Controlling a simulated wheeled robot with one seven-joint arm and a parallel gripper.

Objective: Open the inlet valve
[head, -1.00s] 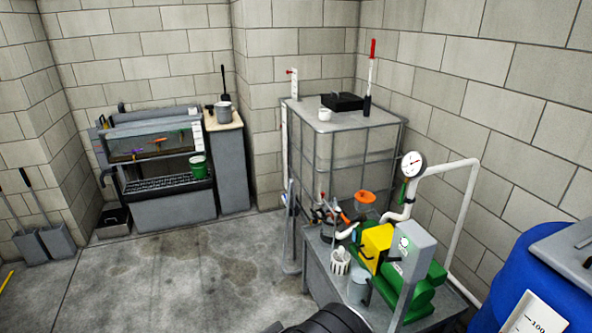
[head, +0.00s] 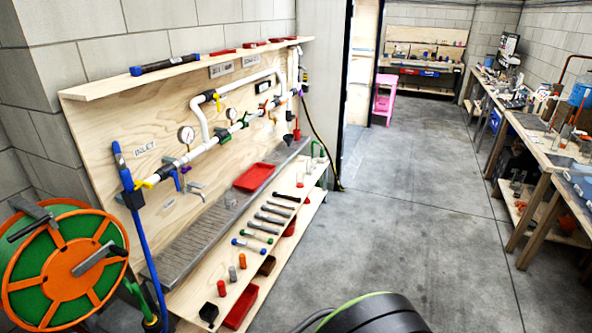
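A plywood panel (head: 135,120) on the left wall carries white pipework (head: 205,148). A small sign reading INLET (head: 145,148) is fixed at its left end. Just below the sign, at the pipe's left end, is a yellow handle (head: 150,182), which looks like the inlet valve's. It is too small to tell whether it is open or closed. A blue hose (head: 140,240) hangs beside it from a dark fitting. My gripper is not in view; only a dark rounded part of my arm shows at the bottom edge.
An orange and green hose reel (head: 65,280) stands at the left, near the panel's inlet end. A grey drip tray (head: 205,235) and a shelf with tools (head: 265,228) jut out below the pipes. Workbenches (head: 540,155) line the right. The concrete floor (head: 410,220) between is clear.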

